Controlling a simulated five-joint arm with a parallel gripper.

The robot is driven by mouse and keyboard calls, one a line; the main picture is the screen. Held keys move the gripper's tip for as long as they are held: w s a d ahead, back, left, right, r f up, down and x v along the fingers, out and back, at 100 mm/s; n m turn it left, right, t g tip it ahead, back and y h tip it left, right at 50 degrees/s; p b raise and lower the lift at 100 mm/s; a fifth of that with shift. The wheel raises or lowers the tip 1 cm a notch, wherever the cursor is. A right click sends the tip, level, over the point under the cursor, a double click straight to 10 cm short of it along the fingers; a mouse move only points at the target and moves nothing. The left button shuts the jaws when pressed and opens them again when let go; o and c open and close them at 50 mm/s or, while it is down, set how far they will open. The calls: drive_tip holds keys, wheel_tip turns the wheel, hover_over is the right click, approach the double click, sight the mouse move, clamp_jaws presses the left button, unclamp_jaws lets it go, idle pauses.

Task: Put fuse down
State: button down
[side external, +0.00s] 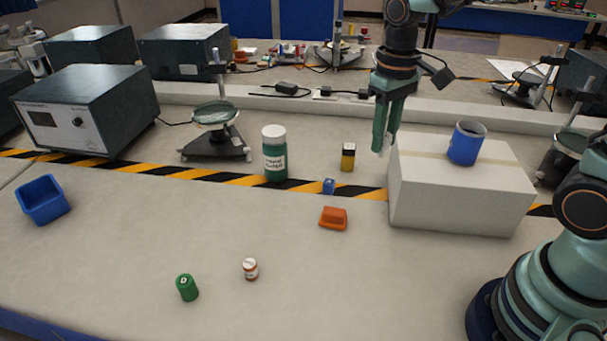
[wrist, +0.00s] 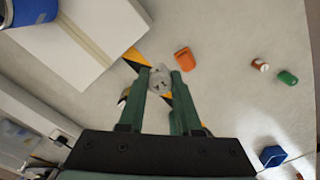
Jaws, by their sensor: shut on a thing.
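My gripper (side external: 384,140) hangs pointing down just left of the white box in the side external view. In the wrist view its two green fingers (wrist: 160,90) are closed on a small pale grey piece, which I take to be the fuse (wrist: 159,76). In the side external view a whitish bit of the fuse (side external: 387,147) shows at the fingertips. It appears to be held above the table (side external: 290,230); the exact height is unclear. Most of its body is hidden by the fingers.
A white box (side external: 450,200) with a blue mug (side external: 467,143) on top stands close right. A blue bin (side external: 43,200) stands far left. The front middle is mostly clear.

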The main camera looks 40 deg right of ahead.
drive_tip(key=w+a+r, duration=0.3)
drive_tip(key=w+a, duration=0.7)
drive_tip(key=a, duration=0.2)
drive_tip(key=w+a+n, duration=0.1)
drive_tip(key=w+a, duration=0.2)
drive_tip(key=a, duration=1)
wheel_tip(320, 180, down, 20)
drive_tip(key=shift+w+a, duration=0.1)
drive_tip(key=shift+f, duration=0.2)
drive_tip(key=c, duration=0.6)
unclamp_jaws()
drive_tip(key=shift+r, duration=0.1)
